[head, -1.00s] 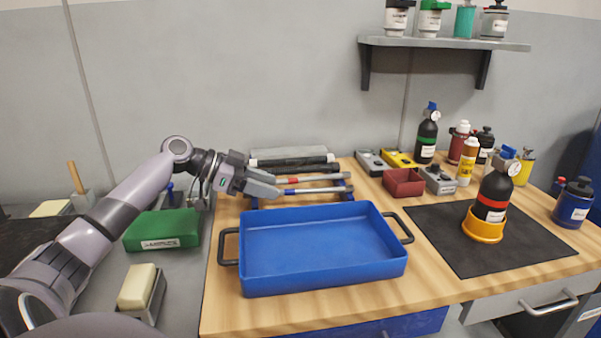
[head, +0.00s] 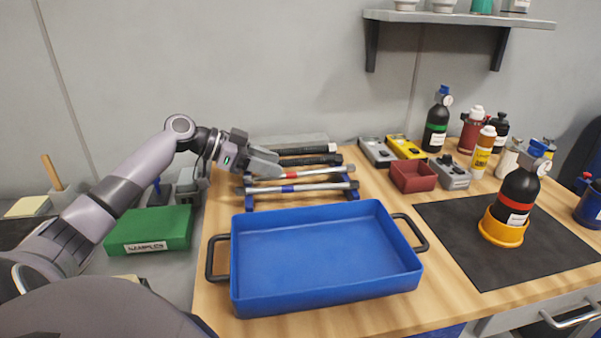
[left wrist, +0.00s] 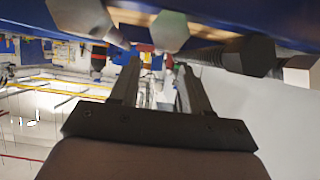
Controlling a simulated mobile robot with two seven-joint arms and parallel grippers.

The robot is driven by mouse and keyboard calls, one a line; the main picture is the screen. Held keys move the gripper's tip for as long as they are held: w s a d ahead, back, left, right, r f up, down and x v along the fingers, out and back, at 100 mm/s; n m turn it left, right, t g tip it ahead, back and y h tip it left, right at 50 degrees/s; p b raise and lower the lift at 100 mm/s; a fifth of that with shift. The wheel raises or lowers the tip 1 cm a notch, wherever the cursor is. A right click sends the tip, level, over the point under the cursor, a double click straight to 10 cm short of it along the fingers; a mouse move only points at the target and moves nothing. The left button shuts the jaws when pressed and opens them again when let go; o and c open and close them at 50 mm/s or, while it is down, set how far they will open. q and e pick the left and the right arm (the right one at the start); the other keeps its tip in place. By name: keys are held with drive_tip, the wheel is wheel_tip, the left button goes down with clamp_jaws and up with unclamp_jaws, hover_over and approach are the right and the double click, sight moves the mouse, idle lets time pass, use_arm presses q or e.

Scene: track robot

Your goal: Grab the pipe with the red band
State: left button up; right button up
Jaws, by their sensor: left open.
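In the left wrist view my open fingers (left wrist: 158,75) point along the pipes, with hexagonal pipe ends close by. One hexagonal end (left wrist: 170,32) shows just above the gap. I cannot tell whether the fingers straddle a pipe. A blue-banded silver pipe (head: 320,186) lies nearer the tray. Darker pipes (head: 318,160) lie behind. My right gripper is not in view.
The empty blue tray (head: 325,296) fills the front of the wooden bench. A green box (head: 150,230) is at left. A red bin (head: 413,177), meters and bottles stand at right. A black bottle (head: 517,190) stands in a yellow ring on a dark mat (head: 455,245).

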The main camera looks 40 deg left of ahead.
sight(301, 174)
use_arm(q)
drive_tip(key=shift+p+x, duration=0.4)
drive_tip(key=shift+x, duration=2.4)
clamp_jaws()
